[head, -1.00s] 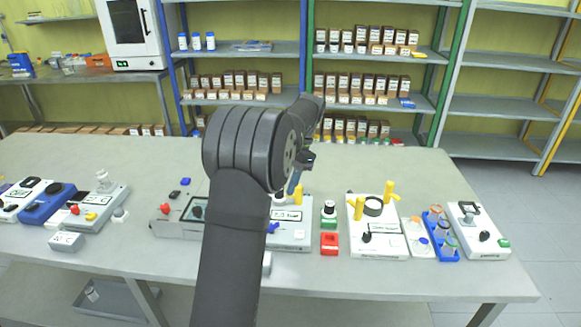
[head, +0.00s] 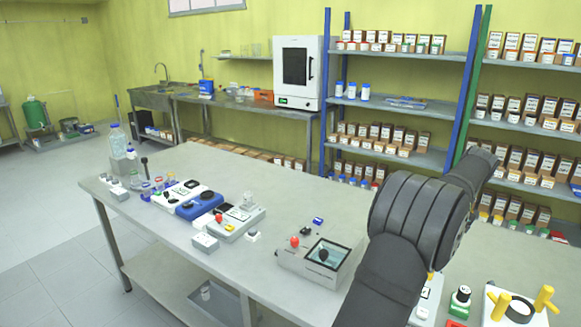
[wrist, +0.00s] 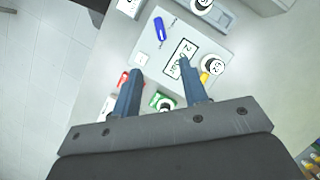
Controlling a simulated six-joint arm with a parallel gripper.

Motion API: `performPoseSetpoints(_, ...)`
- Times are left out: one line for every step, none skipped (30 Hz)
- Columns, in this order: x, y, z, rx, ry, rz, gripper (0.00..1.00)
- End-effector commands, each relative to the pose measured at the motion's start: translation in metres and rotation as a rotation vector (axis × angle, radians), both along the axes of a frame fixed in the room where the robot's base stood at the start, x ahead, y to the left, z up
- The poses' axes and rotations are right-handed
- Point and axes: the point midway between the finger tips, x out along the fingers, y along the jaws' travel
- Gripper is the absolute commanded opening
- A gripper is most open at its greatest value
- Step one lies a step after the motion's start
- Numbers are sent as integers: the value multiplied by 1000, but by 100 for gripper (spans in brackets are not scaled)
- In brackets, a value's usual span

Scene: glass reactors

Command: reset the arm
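In the wrist view my gripper (wrist: 160,70) has its two blue-grey fingers spread apart, with nothing between them. Beyond the fingertips is a white-grey device (wrist: 180,48) with a printed label, a blue part and a yellow part. A red item and a green item (wrist: 163,101) show near and between the fingers, beyond them. In the head view my dark arm stands at the right over the bench (head: 290,205); the gripper itself is hidden behind it.
A box device with a dark window (head: 322,255) sits left of my arm. A blue device (head: 200,205) and other instruments stand further left. A device with yellow posts (head: 517,308) is at the lower right. Shelves (head: 400,108) stand behind.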

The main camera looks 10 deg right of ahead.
Motion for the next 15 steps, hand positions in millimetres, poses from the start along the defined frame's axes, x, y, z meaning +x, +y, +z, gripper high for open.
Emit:
performPoseSetpoints(0, 1, -1, 0, 0, 0, 40)
performPoseSetpoints(0, 1, -3, 0, 0, 0, 40)
performPoseSetpoints(0, 2, -5, 1, 1, 0, 40)
performPoseSetpoints(0, 4, -8, 2, 1, 0, 40)
performPoseSetpoints(0, 5, -11, 2, 2, 1, 40)
performPoseSetpoints(0, 7, -16, 2, 2, 1, 40)
performPoseSetpoints(0, 9, -20, 3, 2, 1, 40)
performPoseSetpoints(0, 11, -24, 3, 2, 1, 40)
performPoseSetpoints(0, 14, -31, 3, 2, 1, 40)
performPoseSetpoints(0, 16, -37, 4, 3, 1, 40)
performPoseSetpoints(0, 18, -42, 3, 3, 1, 40)
performPoseSetpoints(0, 22, -50, 4, 3, 1, 40)
performPoseSetpoints(0, 24, -56, 3, 3, 1, 40)
performPoseSetpoints(0, 26, -61, 4, 3, 1, 40)
performPoseSetpoints(0, 29, -69, 4, 2, 2, 40)
